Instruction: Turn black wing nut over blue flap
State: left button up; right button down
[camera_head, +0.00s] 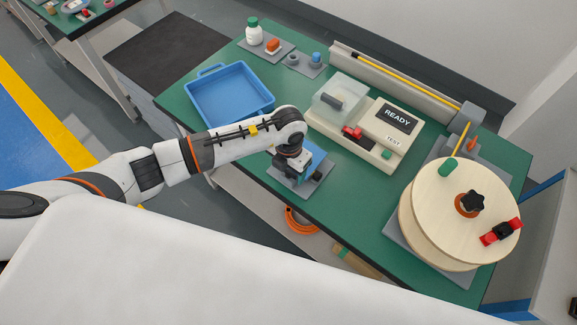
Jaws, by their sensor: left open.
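A small blue block or flap (312,162) sits on a grey plate (315,186) near the front edge of the green table. My left gripper (292,168) points down right over the blue part and covers much of it. Its jaws are open, but the fingertips are small and dark, and I cannot tell whether they touch anything. No black wing nut shows clearly at the blue part; the gripper may hide it. A black star-shaped knob (472,201) is on top of the wooden reel at the right. My right gripper is not in view.
The wooden reel (440,225) carries a red and black clamp (501,231). A rail with a yellow cable (405,80) runs along the back.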

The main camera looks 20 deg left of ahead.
pick_arm(q)
jog(key=c, duration=1)
jog(key=shift+w+f+m+b, duration=0.1)
jog(key=shift+f+m+b, duration=0.05)
jog(key=shift+m+b, duration=0.9)
jog(key=m+b, duration=1.4)
jog(key=b, duration=0.2)
jog(key=shift+m+b, duration=0.95)
jog(key=shift+b, duration=0.4)
jog(key=shift+r, duration=0.2)
jog(key=o, duration=1)
jog(key=shift+r, duration=0.1)
